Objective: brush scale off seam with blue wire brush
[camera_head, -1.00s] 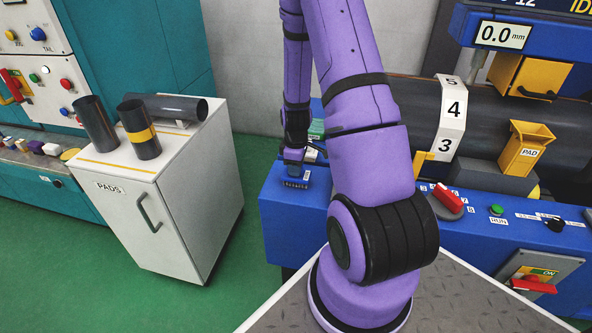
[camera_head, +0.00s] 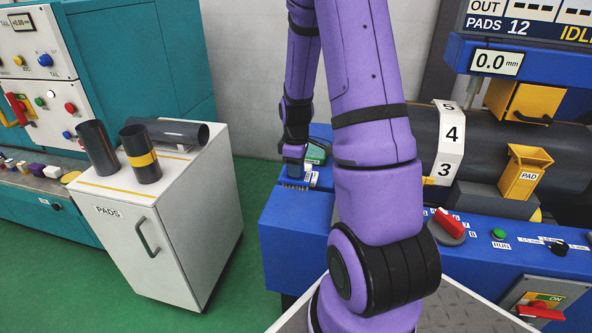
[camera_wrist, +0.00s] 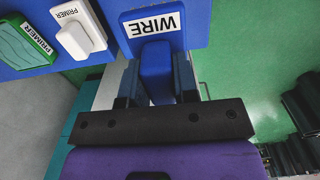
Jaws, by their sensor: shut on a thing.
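My gripper (camera_wrist: 156,88) is shut on the blue handle of the wire brush (camera_wrist: 156,70), which sits between its two fingers in the wrist view.
A white PRIMER item (camera_wrist: 75,38) and a green one (camera_wrist: 28,44) are next to the brush. A yellow PAD holder (camera_head: 524,172) and a numbered white band (camera_head: 450,142) are at the pipe. A white PADS cabinet (camera_head: 180,235) with dark cylinders stands left; green floor lies between.

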